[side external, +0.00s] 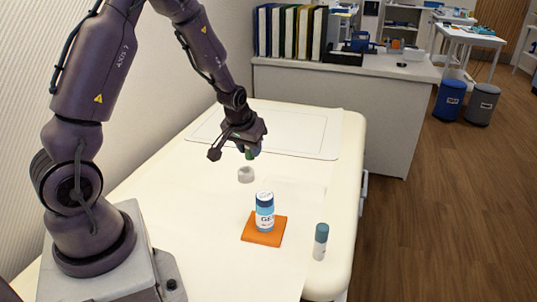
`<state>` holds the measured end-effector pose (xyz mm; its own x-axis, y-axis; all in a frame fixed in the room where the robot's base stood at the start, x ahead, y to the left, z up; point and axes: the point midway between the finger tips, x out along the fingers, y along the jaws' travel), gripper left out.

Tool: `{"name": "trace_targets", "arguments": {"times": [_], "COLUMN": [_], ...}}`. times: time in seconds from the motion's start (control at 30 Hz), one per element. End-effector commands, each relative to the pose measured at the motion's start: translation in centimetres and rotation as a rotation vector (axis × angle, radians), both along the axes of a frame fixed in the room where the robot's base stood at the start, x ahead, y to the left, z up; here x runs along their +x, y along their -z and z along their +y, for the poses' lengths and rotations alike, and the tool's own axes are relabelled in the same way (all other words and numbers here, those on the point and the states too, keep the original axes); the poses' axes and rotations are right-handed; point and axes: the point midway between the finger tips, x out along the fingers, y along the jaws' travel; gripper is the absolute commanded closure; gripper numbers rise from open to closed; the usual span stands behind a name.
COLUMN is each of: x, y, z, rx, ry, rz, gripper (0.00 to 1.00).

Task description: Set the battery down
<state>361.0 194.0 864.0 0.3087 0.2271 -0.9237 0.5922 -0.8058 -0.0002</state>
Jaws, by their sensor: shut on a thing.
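My gripper (249,148) is over the middle of the white table, pointing down. It is shut on a small dark green thing, which I take to be the battery (250,155). Only a little of the battery shows below the fingers, and its far side is hidden. The battery appears to be above the table, behind a small whitish-grey round object (246,175). I cannot tell the exact gap beneath it.
A blue and white bottle (265,212) stands upright on an orange square mat (262,239). A teal-capped grey cylinder (320,242) stands near the table's right edge. A flat white panel (315,147) lies at the back. The table's (205,225) left-front area is clear.

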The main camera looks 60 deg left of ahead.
Motion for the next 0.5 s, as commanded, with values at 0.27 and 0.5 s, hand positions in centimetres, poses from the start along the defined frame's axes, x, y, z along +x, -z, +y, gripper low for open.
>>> {"name": "trace_targets", "arguments": {"times": [0.27, 0.5], "x": [1.9, 1.2], "y": [-0.4, -0.5], "z": [-8.3, -15.5], "rx": [-0.001, 0.001], "ry": [0.216, 0.285], "rz": [0.001, 0.001], "gripper": [0.97, 0.97]}}
